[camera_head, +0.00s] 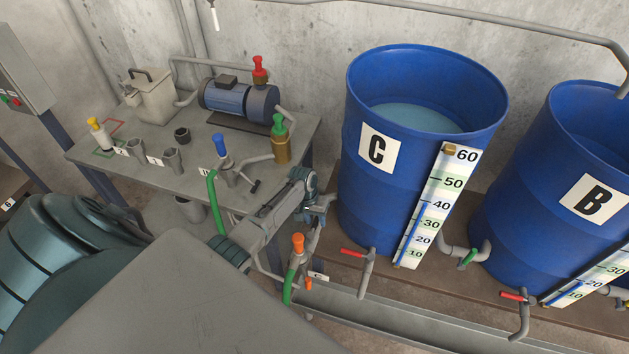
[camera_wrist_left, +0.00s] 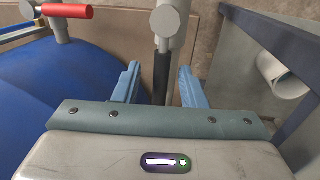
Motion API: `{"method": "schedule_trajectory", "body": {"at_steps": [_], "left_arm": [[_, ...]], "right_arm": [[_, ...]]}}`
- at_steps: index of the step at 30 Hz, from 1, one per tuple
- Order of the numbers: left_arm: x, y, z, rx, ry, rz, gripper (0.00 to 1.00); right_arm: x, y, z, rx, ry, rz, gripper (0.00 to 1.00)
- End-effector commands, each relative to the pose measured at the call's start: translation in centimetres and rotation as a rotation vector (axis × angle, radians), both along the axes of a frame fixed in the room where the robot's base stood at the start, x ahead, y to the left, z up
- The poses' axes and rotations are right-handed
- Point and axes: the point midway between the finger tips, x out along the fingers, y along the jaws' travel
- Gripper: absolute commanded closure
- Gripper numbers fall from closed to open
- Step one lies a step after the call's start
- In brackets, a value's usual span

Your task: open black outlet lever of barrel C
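Blue barrel C (camera_head: 353,195) stands right of centre, with liquid inside and a white level scale (camera_head: 431,210) on its front. My left gripper (camera_head: 322,207) is at the barrel's lower left side. In the left wrist view, its two light blue fingers (camera_wrist_left: 160,88) are apart. A grey outlet pipe with a round valve body (camera_wrist_left: 166,22) stands beyond and between them. A narrow dark piece (camera_wrist_left: 161,92), perhaps the black lever, shows between the fingers; I cannot tell if they touch it. In the head view the gripper hides that lever. My right gripper is not in view.
A red-handled valve (camera_head: 355,253) sits close to the right of my gripper. An orange-topped valve (camera_head: 298,243) with a green hose is just below it. A grey table (camera_head: 150,185) with a pump stands left. Barrel B (camera_head: 520,190) is at right.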

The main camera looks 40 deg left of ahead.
Motion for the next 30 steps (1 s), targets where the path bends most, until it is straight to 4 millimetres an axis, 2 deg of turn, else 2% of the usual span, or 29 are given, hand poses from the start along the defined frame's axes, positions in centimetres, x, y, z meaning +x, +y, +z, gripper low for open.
{"method": "schedule_trajectory", "body": {"at_steps": [8,11,21,25,30], "left_arm": [[0.0,0.2,0.6,0.001,-0.001,0.0,0.62],[0.0,0.5,1.8,0.003,-0.002,0.0,0.62],[-0.4,1.6,8.0,0.003,-0.004,-0.001,0.62],[-0.5,1.9,9.6,0.003,-0.002,-0.001,0.62],[-0.6,2.0,10.5,0.0,0.001,-0.001,0.62]], "right_arm": [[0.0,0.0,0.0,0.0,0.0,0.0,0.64],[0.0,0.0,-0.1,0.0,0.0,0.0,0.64],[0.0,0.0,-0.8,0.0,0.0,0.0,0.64],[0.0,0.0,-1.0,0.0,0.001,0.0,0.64],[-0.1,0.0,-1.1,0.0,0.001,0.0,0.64]]}}
